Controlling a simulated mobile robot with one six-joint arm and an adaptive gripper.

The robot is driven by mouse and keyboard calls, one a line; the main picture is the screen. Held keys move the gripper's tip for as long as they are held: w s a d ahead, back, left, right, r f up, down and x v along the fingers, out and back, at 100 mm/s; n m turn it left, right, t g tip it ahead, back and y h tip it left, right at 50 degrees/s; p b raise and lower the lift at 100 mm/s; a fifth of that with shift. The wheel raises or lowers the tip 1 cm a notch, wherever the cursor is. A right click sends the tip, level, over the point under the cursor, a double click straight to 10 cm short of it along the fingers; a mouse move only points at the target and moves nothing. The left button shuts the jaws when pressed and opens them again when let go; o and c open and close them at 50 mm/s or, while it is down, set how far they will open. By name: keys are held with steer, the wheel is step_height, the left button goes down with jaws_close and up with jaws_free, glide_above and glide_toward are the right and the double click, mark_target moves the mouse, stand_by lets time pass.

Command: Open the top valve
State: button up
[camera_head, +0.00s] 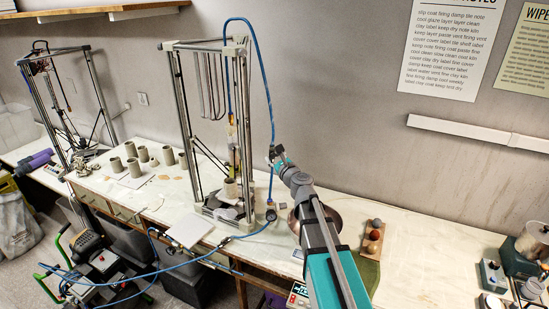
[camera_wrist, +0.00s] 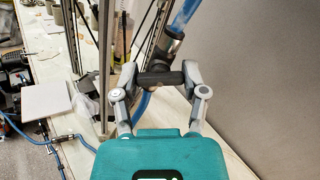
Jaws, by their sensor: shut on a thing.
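The top valve (camera_wrist: 173,42) is a grey fitting in line with a blue hose, with a dark bar handle (camera_wrist: 160,79) across its lower end in the wrist view. My gripper (camera_wrist: 159,75) has one finger at each end of this handle and is shut on it. In the head view, my gripper (camera_head: 276,154) is on the hose to the right of a tall metal-framed printer (camera_head: 187,110), above the table. The valve is small there and partly covered by my gripper. I cannot tell how far its handle is turned.
The blue hose (camera_head: 264,75) arches from the printer's top and runs down to the table (camera_head: 420,250). A second valve (camera_head: 271,214) sits low on the hose. Several clay cups (camera_head: 134,168) stand left. A bowl (camera_head: 329,221) and tray of balls (camera_head: 373,240) lie near my arm.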

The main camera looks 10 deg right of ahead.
steer(key=shift+n, duration=1.3)
steer(key=o, duration=1.2)
steer(key=shift+c, duration=0.2)
steer(key=v, duration=1.2)
steer(key=shift+d, duration=0.15)
